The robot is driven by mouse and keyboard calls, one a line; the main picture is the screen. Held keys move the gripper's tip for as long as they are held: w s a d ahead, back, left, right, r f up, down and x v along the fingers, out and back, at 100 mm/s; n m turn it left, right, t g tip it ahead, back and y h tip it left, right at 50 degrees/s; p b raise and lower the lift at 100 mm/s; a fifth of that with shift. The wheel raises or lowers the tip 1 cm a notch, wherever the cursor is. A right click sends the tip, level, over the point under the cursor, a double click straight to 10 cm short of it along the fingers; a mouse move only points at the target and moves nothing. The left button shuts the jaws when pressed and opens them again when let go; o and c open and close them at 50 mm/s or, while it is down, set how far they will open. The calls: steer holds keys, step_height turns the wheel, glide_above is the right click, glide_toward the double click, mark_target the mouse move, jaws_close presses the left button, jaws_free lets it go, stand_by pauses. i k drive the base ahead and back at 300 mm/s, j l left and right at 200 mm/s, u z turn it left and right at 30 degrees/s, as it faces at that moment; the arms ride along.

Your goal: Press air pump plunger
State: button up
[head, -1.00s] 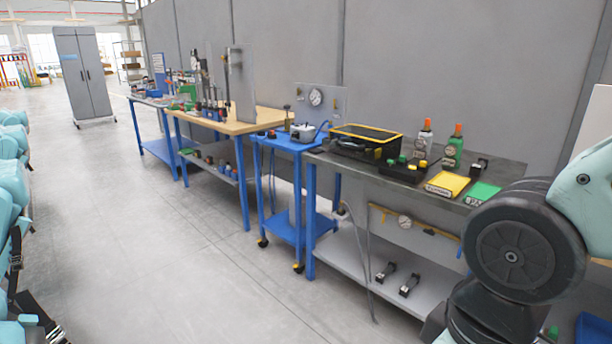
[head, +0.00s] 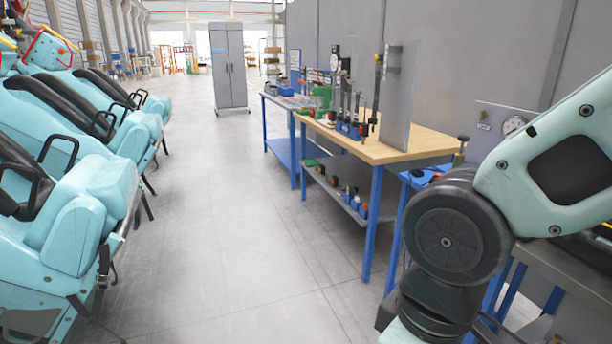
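On the blue cart (head: 418,174) at the right of the head view, a small upright post with a dark knob (head: 463,140) stands in front of a grey panel. It may be the pump plunger, but I cannot tell for sure. A round gauge (head: 513,125) sits on the grey panel (head: 486,117) just to its right. My arm covers most of the cart top and whatever else stands there. My gripper is out of view; only upper links of my arm show.
A wooden-topped workbench (head: 410,147) with tools and an upright metal plate (head: 402,95) stands left of the cart. Teal coaster seats (head: 75,215) line the left side. A grey cabinet (head: 228,65) stands at the back. The floor aisle (head: 230,230) between is clear.

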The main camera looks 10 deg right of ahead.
mark_target(464, 139)
steer(key=i+j, duration=0.1)
steer(key=i, duration=1.3)
steer(key=i+z, duration=0.35)
steer(key=z, duration=0.15)
steer(key=i+j+z, duration=0.15)
steer(key=i+z, duration=0.45)
steer(key=z, duration=0.2)
steer(key=i+z, duration=0.2)
steer(key=z, duration=0.2)
steer(key=i+j+z, duration=0.1)
steer(key=z, duration=0.25)
steer(key=j, duration=0.05)
